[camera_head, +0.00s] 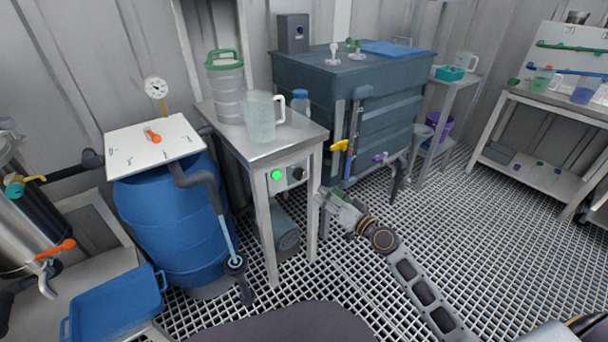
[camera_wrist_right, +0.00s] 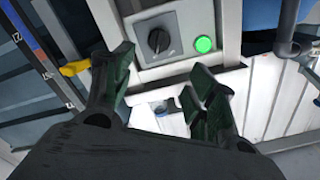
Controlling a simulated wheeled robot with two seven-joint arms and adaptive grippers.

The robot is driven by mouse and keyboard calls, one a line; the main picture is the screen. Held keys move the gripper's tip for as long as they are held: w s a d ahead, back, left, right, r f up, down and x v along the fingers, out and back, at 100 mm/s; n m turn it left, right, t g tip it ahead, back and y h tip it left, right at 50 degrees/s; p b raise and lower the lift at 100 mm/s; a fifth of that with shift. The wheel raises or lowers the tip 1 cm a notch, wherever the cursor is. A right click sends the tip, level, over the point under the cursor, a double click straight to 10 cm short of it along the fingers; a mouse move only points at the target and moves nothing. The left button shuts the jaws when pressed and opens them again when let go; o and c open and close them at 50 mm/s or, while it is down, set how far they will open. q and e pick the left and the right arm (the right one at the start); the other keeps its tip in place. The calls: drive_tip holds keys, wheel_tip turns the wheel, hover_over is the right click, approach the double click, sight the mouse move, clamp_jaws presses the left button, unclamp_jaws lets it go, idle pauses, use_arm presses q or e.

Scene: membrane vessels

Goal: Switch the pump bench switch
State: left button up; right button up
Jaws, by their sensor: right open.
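The pump bench (camera_head: 262,150) is a steel table with a grey switch box (camera_head: 287,180) under its top. The box has a lit green lamp (camera_head: 277,175) and a black rotary switch (camera_head: 297,178). In the right wrist view the switch (camera_wrist_right: 159,41) shows beyond the fingertips, with its pointer near upright, and the lamp (camera_wrist_right: 204,44) glows to its right. My right gripper (camera_head: 330,200) is to the right of and below the box; it also shows in the wrist view (camera_wrist_right: 160,75). It is open and empty, apart from the switch. My left gripper is out of view.
A pitcher (camera_head: 260,118) and a bottle (camera_head: 300,108) stand on the bench. A blue barrel (camera_head: 165,225) is to its left. A dark tank (camera_head: 345,95) with a yellow valve handle (camera_head: 339,146) stands to its right. The grating floor (camera_head: 480,230) is open to the right.

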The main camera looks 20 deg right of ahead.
drive_tip(key=shift+d+r, duration=0.15)
drive_tip(key=shift+d, duration=0.05)
drive_tip(key=shift+w+a, duration=0.1)
drive_tip(key=shift+w, duration=0.1)
approach(304, 173)
drive_tip(key=shift+x, duration=4.6)
drive_tip(key=shift+w+a, duration=0.1)
drive_tip(key=shift+a, duration=0.1)
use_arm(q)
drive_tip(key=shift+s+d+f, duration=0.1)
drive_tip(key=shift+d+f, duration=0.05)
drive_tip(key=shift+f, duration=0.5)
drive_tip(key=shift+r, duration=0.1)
